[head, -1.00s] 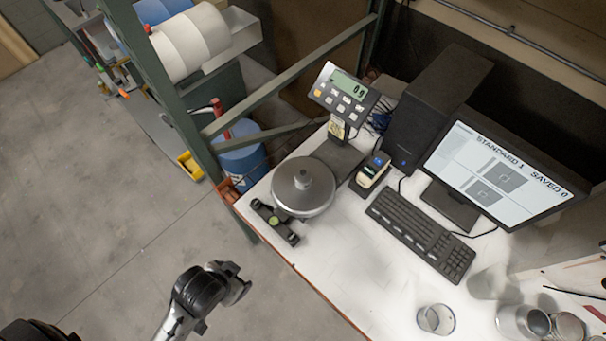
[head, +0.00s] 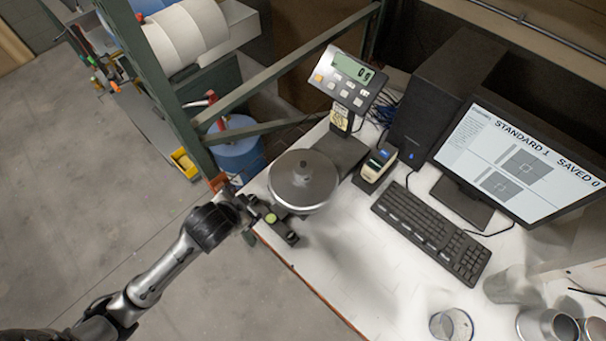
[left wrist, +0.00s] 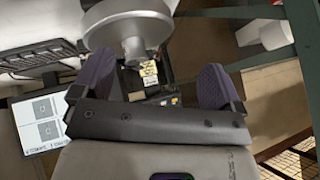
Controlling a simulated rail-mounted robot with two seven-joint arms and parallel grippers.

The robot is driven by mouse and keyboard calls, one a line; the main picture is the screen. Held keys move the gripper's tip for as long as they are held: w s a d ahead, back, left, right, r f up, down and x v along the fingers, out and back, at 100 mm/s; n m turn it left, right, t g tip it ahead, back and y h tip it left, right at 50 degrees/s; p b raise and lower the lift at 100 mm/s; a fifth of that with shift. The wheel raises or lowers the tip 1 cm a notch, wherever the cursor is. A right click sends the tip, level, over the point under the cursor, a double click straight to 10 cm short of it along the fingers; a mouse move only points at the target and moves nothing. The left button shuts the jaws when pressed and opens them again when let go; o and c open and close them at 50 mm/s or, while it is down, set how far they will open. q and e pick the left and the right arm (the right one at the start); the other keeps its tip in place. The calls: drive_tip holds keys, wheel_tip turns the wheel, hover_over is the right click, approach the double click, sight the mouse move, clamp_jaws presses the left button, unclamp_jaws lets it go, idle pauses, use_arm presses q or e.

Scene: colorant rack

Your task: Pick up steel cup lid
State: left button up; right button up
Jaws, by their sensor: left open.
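The steel cup lid (head: 303,180) is a round grey metal disc with a small knob on top. It sits on the scale at the table's left corner. In the left wrist view the lid (left wrist: 130,22) is near the top, its knob pointing toward the space between my fingers. My left gripper (left wrist: 157,68) is open and empty, its two purple finger pads wide apart. In the head view my left gripper (head: 246,207) is at the table edge, just left of and below the lid, apart from it. My right gripper is in neither view.
A keyboard (head: 432,230), monitor (head: 520,165) and glass cup (head: 452,325) are to the right. A green rack post (head: 170,105) stands at left.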

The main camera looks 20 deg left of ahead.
use_arm(q)
drive_tip(key=w+f+t+h, duration=0.2)
drive_tip(key=w+f, duration=0.1)
drive_tip(key=w, duration=0.2)
drive_tip(key=n+t+h, duration=0.1)
drive_tip(key=t+h, duration=0.2)
drive_tip(key=h, duration=0.1)
approach(303, 163)
drive_tip(key=x, duration=0.4)
drive_tip(key=p+x, duration=0.1)
drive_tip(key=x, duration=0.3)
drive_tip(key=shift+p, duration=0.35)
drive_tip(key=shift+w+d+f, duration=0.15)
drive_tip(key=shift+w+f, duration=0.2)
drive_tip(key=shift+w, duration=0.1)
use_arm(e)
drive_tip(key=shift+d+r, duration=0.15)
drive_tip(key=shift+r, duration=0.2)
use_arm(q)
drive_tip(key=shift+c, duration=0.4)
drive_tip(key=c, duration=1)
drive_tip(key=shift+o, duration=0.2)
drive_tip(key=shift+r, duration=0.1)
